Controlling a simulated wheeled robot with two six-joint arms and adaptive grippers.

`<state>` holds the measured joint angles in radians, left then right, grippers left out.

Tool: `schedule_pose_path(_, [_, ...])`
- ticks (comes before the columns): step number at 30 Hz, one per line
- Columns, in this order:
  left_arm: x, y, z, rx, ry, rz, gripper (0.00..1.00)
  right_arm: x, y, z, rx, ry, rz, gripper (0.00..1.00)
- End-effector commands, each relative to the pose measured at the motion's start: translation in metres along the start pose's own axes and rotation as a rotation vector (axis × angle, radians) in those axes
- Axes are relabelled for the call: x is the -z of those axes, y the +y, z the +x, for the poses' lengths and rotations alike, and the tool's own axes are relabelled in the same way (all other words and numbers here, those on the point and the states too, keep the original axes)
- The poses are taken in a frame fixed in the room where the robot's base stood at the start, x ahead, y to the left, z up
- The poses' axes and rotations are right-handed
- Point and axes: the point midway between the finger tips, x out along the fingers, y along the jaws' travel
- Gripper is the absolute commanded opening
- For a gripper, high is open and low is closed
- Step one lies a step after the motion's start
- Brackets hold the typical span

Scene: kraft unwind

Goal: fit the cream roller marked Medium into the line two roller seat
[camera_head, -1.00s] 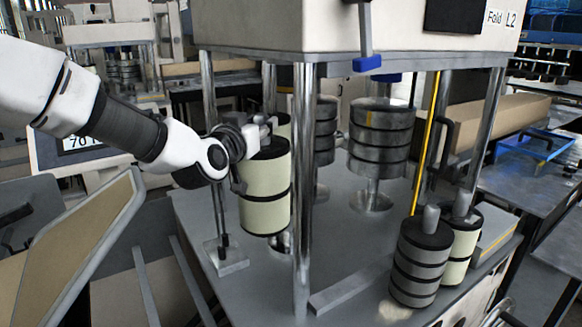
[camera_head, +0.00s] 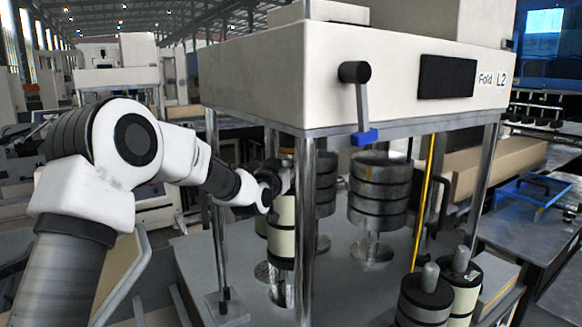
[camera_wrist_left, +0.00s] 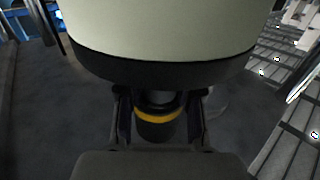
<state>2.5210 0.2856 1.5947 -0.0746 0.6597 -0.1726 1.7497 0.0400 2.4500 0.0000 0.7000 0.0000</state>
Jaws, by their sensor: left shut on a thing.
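My left gripper (camera_head: 280,182) is at the top of a cream roller (camera_head: 282,232) with black bands, inside the Fold L2 machine behind its front post. It is shut on the roller's end. In the left wrist view the cream roller (camera_wrist_left: 160,30) fills the top, and a dark stub with a yellow ring (camera_wrist_left: 157,116) sits between the fingers. The roller hangs upright above a metal stub (camera_head: 282,292) on the machine deck; whether they touch is unclear. No Medium mark is readable. My right gripper is not in view.
Fold L2 (camera_head: 330,72) has a lever with a blue handle (camera_head: 364,138). A dark banded roller stack (camera_head: 380,190) stands inside on the right. A grey roller (camera_head: 424,302) and another cream roller (camera_head: 463,298) stand at the front right. Chrome posts (camera_head: 306,230) flank the opening.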

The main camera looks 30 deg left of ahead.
Motion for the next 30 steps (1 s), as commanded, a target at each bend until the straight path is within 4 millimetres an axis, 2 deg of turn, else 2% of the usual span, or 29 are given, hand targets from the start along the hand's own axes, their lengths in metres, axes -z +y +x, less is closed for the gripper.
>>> schedule_pose_path(1, [0.006,0.000,0.005,0.001,0.007,0.002,0.00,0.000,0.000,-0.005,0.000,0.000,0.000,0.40])
schedule_pose_path(9, [0.004,0.001,0.024,-0.001,0.006,0.003,0.00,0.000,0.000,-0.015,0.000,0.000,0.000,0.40])
schedule_pose_path(16, [-0.010,0.000,0.023,0.000,0.006,0.001,0.00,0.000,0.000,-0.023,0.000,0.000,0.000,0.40])
schedule_pose_path(23, [-0.012,0.000,0.023,0.000,0.007,0.001,0.00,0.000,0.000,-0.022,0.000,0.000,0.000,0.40])
schedule_pose_path(24, [-0.015,0.000,0.023,0.000,0.000,0.001,0.49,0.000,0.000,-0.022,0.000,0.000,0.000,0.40])
schedule_pose_path(25, [-0.015,0.000,0.023,0.000,0.000,0.001,0.59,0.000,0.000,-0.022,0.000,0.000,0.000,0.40])
schedule_pose_path(30, [-0.015,0.000,0.023,0.000,0.001,0.001,0.60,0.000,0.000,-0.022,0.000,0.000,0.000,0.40])
